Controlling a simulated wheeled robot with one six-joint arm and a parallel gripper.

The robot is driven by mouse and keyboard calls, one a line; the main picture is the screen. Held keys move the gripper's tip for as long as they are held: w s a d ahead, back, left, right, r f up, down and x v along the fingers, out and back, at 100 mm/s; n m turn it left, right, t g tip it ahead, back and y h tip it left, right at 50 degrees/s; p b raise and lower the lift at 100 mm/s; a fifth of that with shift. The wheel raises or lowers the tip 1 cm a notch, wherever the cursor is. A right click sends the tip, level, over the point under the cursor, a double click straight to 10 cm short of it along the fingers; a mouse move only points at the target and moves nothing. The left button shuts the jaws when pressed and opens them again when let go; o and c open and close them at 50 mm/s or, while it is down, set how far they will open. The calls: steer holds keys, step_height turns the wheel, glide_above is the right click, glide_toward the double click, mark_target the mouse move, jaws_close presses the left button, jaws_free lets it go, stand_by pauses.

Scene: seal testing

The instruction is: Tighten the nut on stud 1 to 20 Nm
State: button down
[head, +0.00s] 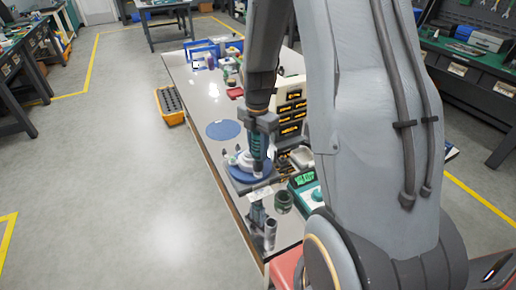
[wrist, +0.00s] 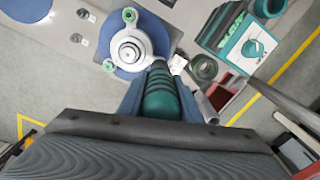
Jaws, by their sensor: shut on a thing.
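My gripper (head: 261,122) is shut on a green-and-dark cylindrical tool (head: 257,148), held upright. In the wrist view the tool (wrist: 160,98) sits between my two fingers (wrist: 160,105). A white round flanged part (wrist: 130,48) rests on a blue disc (wrist: 155,28); it also shows in the head view (head: 243,162). Two green-topped lugs of the part are visible, one at the top (wrist: 129,15) and one at lower left (wrist: 108,66). The tool's lower end is over the part's edge, and the spot under it is hidden. I cannot tell which stud is stud 1, or whether tool and nut touch.
A second blue disc (head: 223,130) lies flat on the white bench (head: 205,100). A yellow crate (head: 170,105) is beside the bench.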

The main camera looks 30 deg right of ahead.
mark_target(258, 141)
steer(key=shift+f+b, duration=0.35)
steer(key=shift+f, duration=0.55)
stand_by(1.4)
steer(key=shift+r, duration=0.1)
steer(key=shift+r+p, duration=2.1)
steer(key=shift+r, duration=0.4)
steer(key=shift+f, duration=0.1)
